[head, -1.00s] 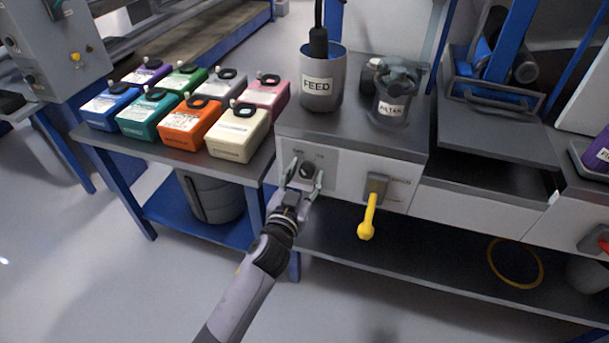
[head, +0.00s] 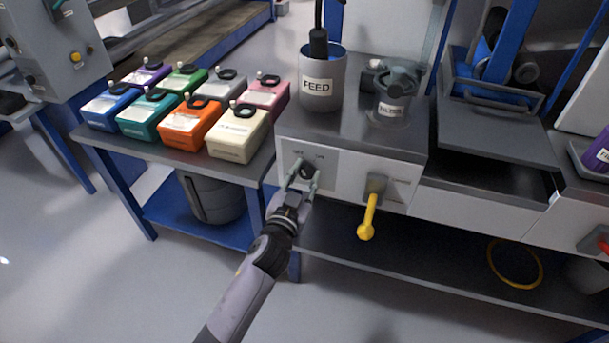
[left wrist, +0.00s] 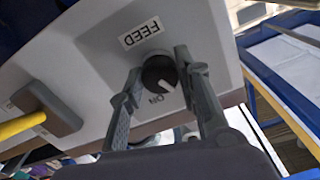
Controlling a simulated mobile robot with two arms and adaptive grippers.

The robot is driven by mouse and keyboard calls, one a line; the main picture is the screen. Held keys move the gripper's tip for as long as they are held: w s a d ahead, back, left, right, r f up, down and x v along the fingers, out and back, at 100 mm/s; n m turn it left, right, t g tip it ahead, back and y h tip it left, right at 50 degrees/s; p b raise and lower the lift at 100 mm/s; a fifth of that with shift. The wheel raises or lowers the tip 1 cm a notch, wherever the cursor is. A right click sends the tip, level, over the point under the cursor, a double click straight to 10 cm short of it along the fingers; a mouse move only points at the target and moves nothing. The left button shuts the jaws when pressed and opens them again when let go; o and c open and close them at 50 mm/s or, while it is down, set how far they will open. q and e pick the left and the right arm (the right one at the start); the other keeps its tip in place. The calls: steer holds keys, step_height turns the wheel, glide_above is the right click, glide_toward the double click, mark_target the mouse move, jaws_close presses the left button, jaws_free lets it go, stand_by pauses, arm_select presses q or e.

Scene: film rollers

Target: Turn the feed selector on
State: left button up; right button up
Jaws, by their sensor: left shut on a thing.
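The feed selector is a dark round knob (head: 306,171) on the grey front panel of the bench, below the cup labelled FEED. In the left wrist view the knob (left wrist: 158,73) has a white pointer line and sits between a FEED label (left wrist: 141,33) and the word ON. The pointer slants close to the ON marking. My left gripper (head: 301,181) is shut on the knob, one finger on each side; its fingers also show in the left wrist view (left wrist: 160,84). My right gripper is in neither view.
A yellow lever (head: 368,217) sticks out of the panel to the right of the knob. Several coloured containers (head: 190,122) stand on the blue-legged table to the left. The FEED cup (head: 322,84) stands on the bench top. The floor in front is clear.

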arm_select(q)
steer(key=shift+m, duration=0.7)
steer(key=m, duration=0.3)
steer(key=shift+m+p, duration=0.3)
steer(key=shift+p, duration=0.1)
steer(key=m, duration=0.4)
steer(key=shift+m, duration=1)
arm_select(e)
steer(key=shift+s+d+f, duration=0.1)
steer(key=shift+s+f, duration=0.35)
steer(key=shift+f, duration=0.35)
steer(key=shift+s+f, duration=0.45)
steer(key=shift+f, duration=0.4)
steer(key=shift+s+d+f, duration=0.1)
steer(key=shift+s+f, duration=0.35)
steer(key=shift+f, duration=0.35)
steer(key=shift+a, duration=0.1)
arm_select(q)
steer(key=o, duration=1.1)
steer(key=shift+o, duration=0.2)
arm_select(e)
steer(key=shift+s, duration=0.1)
